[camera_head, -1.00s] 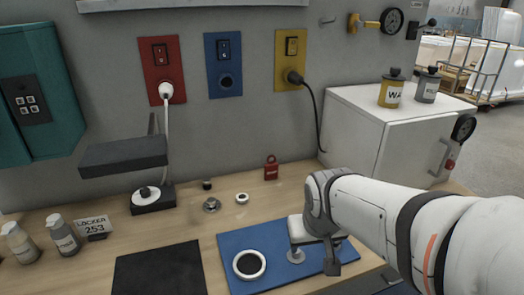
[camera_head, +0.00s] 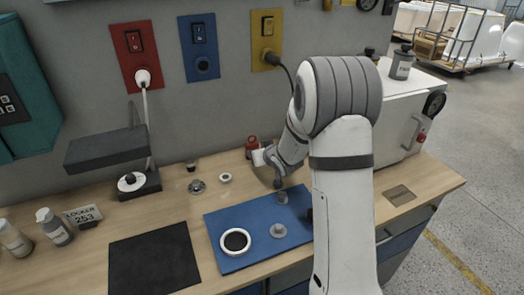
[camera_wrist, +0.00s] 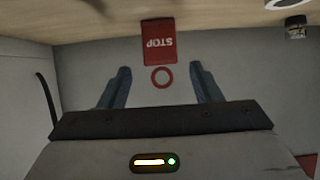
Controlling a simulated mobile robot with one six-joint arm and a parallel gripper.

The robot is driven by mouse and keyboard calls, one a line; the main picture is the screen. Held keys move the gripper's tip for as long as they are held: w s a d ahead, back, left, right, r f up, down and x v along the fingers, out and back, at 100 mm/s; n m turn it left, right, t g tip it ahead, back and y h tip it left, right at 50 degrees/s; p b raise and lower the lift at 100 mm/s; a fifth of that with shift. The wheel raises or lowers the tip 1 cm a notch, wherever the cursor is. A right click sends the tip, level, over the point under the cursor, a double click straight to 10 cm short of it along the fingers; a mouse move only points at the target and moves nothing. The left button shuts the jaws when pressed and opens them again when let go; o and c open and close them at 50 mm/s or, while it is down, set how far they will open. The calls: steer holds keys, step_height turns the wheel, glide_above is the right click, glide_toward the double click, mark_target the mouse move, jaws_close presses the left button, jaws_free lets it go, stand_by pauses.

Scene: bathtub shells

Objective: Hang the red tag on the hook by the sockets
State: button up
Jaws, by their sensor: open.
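The red tag (camera_head: 251,144) stands upright on the wooden table near the wall. In the wrist view, which is upside down, the tag (camera_wrist: 159,42) reads STOP and its red ring (camera_wrist: 162,78) lies between the fingers. My gripper (camera_wrist: 159,70) is open, with one blue-grey finger on each side of the ring and neither touching it. In the head view my gripper (camera_head: 264,158) is just beside the tag and partly covers it. A small hook (camera_head: 327,5) shows on the wall at the top edge, right of the yellow socket (camera_head: 267,38).
Red (camera_head: 132,58) and blue (camera_head: 199,47) sockets are also on the wall. A white cabinet (camera_head: 400,112) stands right of my arm. A blue mat (camera_head: 232,262) with a white ring and metal parts lies in front. A black lamp (camera_head: 115,150) stands at left.

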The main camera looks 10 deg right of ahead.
mark_target(254, 135)
steer(key=b+x, duration=0.1)
steer(key=x, duration=0.4)
steer(key=shift+w+f, duration=0.25)
steer(key=shift+f, duration=0.05)
steer(key=shift+w+a+f, duration=0.2)
steer(key=shift+w, duration=0.5)
steer(key=shift+b, duration=0.45)
steer(key=c, duration=0.8)
steer(key=shift+r+p, duration=2.15)
steer(key=shift+r, duration=0.85)
